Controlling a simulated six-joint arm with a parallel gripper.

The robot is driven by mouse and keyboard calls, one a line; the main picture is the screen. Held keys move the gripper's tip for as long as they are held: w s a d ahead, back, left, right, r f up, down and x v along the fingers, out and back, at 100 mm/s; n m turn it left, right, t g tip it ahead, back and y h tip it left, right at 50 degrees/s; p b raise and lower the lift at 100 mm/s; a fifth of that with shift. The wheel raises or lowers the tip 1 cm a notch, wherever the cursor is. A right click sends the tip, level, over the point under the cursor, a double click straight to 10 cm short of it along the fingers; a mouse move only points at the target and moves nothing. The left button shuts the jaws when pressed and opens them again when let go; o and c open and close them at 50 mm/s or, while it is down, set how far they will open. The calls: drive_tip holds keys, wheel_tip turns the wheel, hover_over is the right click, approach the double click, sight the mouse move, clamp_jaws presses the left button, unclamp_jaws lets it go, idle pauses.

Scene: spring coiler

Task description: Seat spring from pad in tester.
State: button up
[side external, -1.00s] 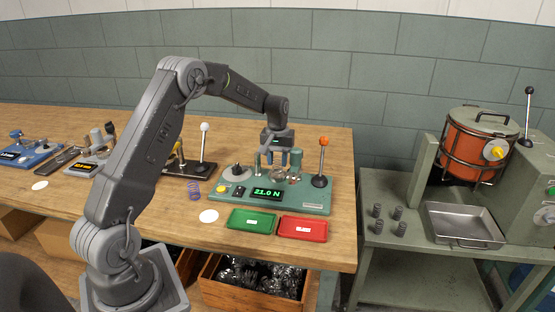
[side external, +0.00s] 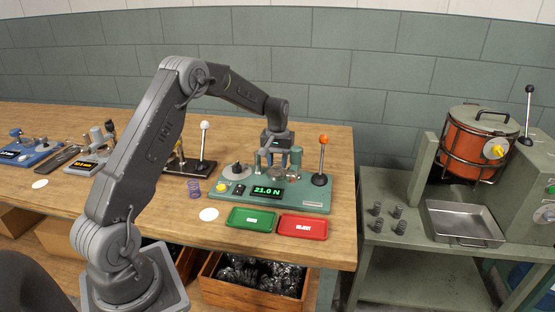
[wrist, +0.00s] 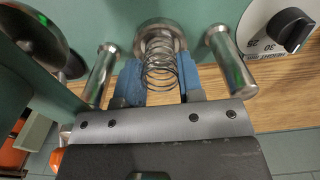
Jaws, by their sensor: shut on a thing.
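The tester (side external: 300,202) is a green machine with a display reading 21.0 N and an orange-knobbed lever. My gripper (side external: 278,162) is low over it, among its steel posts. In the wrist view, my gripper's blue fingers (wrist: 160,75) are shut on a steel coil spring (wrist: 160,68). The spring's far end lines up with a round steel seat (wrist: 158,30) between two posts; I cannot tell whether it touches. The round white pad (side external: 209,214) in front of the tester is bare. The spring is too small to make out in the side view.
Steel posts (wrist: 103,75) (wrist: 231,62) flank my fingers closely. A green tray (side external: 251,219) and a red tray (side external: 302,226) lie in front of the tester. A purple spring (side external: 194,188) stands to its left, near a white-knobbed lever (side external: 203,145). Another bench with an orange drum (side external: 477,145) is at right.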

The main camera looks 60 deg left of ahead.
idle(0.4)
drive_tip(key=o, duration=1.1)
drive_tip(key=shift+r, duration=0.15)
drive_tip(key=shift+r, duration=4.3)
